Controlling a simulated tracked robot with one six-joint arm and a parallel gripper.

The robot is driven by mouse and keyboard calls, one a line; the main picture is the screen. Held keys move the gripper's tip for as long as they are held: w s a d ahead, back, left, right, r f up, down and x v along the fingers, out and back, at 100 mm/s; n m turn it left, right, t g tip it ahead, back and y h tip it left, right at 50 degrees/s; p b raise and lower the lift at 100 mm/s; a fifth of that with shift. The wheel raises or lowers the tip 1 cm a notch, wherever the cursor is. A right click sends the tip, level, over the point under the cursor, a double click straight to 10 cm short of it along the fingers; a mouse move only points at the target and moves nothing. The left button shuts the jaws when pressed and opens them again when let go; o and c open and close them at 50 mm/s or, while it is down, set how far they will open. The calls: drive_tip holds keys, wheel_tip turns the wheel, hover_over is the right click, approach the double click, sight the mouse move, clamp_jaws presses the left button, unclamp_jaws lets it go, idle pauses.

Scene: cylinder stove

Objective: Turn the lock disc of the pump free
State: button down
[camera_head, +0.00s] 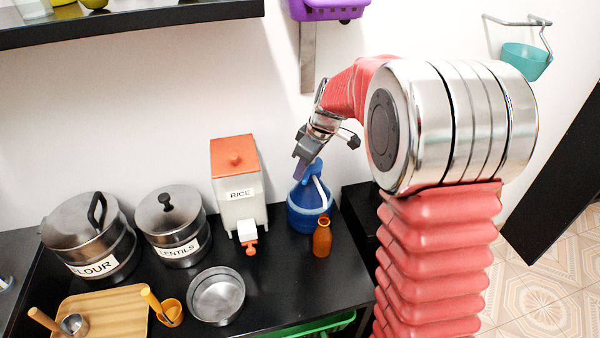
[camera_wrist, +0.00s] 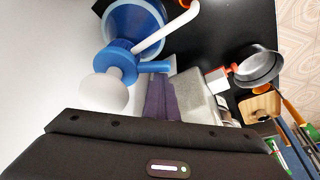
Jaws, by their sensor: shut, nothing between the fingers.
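The pump bottle (camera_head: 306,216) is blue and stands on the black counter by the wall. Its curved white spout (camera_head: 321,192) points down to the right. In the wrist view, the bottle body (camera_wrist: 137,22) is at the top, with the white spout (camera_wrist: 166,29) beside it. A blue disc (camera_wrist: 121,62) with a tab (camera_wrist: 154,66) sits round the pump neck, near a white rounded knob (camera_wrist: 103,92). My gripper (camera_head: 300,174) is shut and empty at the pump's top. Its purple fingertips (camera_wrist: 158,80) lie close to the tab; I cannot tell whether they touch.
A small orange-brown bottle (camera_head: 322,238) stands just in front of the pump. A rice dispenser (camera_head: 238,190) with an orange lid is to its left. A metal bowl (camera_head: 216,296), lentils pot (camera_head: 172,228) and flour pot (camera_head: 92,236) stand farther left. A purple basket (camera_head: 325,9) hangs above.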

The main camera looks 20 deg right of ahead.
drive_tip(key=shift+w, duration=0.35)
wheel_tip(320, 180, up, 9)
drive_tip(key=shift+w+a+r, duration=0.2)
drive_tip(key=shift+a, duration=0.1)
idle(0.8)
